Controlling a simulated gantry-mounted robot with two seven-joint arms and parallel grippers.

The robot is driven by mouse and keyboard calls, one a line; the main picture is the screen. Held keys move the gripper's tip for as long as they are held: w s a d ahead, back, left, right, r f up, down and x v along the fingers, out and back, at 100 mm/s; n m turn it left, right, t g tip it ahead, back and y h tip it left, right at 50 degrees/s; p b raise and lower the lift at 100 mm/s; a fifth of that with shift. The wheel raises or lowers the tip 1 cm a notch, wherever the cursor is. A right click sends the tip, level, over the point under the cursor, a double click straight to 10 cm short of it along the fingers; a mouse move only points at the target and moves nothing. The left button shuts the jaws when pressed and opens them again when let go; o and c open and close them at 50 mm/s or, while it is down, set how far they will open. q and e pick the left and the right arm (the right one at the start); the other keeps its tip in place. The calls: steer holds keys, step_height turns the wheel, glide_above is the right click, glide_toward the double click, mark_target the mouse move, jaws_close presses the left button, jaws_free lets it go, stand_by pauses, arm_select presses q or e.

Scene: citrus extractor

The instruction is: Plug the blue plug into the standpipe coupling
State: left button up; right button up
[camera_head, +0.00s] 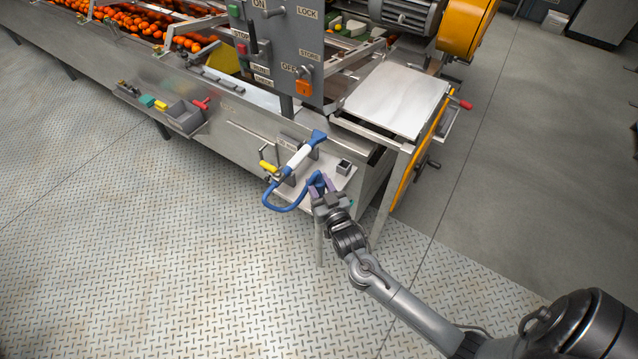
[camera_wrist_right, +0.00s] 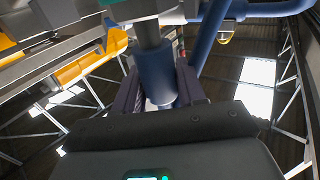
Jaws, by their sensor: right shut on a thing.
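My right gripper (camera_head: 318,190) is shut on the blue plug (camera_head: 316,180) at the front edge of a small metal shelf. In the right wrist view the plug (camera_wrist_right: 158,75) is a blue cylinder between the dark fingers (camera_wrist_right: 157,98), with a grey cylindrical part (camera_wrist_right: 150,35) directly above it. A blue hose (camera_head: 283,209) loops left from the plug area towards a white-and-blue hand piece (camera_head: 300,156). A yellow handle (camera_head: 268,167) sits left of that. I cannot clearly identify the standpipe coupling or tell whether the plug touches it. My left gripper is out of view.
The shelf (camera_head: 311,189) carries a small square dark-topped block (camera_head: 344,167) right of the hand piece. A control panel (camera_head: 275,45) stands above. A metal side table (camera_head: 397,100) is at the right. The tread-plate floor (camera_head: 150,250) in front is open.

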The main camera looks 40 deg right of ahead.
steer(key=shift+f+b, duration=0.55)
steer(key=shift+f, duration=0.4)
steer(key=o, duration=1.1)
steer(key=shift+o, duration=0.2)
steer(key=p+v, duration=0.1)
steer(key=v, duration=1)
steer(key=shift+w+r, duration=0.1)
